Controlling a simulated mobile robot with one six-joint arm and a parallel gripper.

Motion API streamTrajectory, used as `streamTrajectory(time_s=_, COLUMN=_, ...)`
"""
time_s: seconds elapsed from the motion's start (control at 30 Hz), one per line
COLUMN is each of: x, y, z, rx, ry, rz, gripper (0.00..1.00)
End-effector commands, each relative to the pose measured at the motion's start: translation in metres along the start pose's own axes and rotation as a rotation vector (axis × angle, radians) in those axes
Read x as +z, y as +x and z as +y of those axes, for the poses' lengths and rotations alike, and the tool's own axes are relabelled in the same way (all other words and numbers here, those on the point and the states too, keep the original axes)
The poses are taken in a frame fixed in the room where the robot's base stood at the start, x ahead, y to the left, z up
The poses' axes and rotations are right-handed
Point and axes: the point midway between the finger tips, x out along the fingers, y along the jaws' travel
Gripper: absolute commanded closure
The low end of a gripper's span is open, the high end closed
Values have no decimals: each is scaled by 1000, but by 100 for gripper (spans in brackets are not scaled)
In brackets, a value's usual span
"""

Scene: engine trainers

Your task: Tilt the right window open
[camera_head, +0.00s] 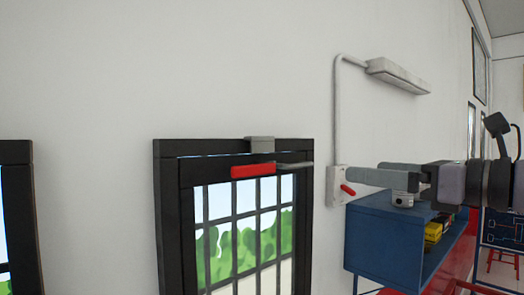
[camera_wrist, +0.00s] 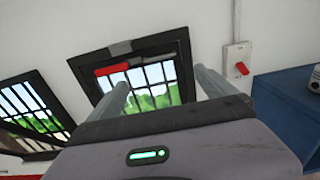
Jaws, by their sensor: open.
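The right window (camera_head: 168,215) has a black frame and a barred pane, and stands in the middle of the head view. A red handle (camera_head: 253,171) lies roughly level across its top, below a grey block (camera_head: 260,145), with a thin grey bar to its right. A thin light strip shows along the frame's top. In the wrist view the window (camera_wrist: 88,85) and red handle (camera_wrist: 112,69) are ahead, beyond the fingers. My gripper (camera_head: 350,174) is open and empty, to the right of the handle and apart from it. It also shows in the wrist view (camera_wrist: 160,85).
Another black-framed window (camera_head: 17,200) is at the left edge. A wall switch with a red lever (camera_head: 347,189) and conduit to a lamp (camera_head: 398,76) are at the right. A blue cabinet (camera_head: 385,245) stands below my gripper. The wall left of the right window is bare.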

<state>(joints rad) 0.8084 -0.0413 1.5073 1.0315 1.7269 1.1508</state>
Motion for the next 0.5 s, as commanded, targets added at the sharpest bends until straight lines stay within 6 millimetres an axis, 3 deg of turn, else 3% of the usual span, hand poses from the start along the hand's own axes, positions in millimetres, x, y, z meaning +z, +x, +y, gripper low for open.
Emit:
streamTrajectory(time_s=0.3, x=1, y=97, z=3, rx=7, ry=0, rz=3, gripper=5)
streamTrajectory(time_s=0.5, x=0, y=140, z=2, rx=3, ry=-2, rz=4, gripper=5)
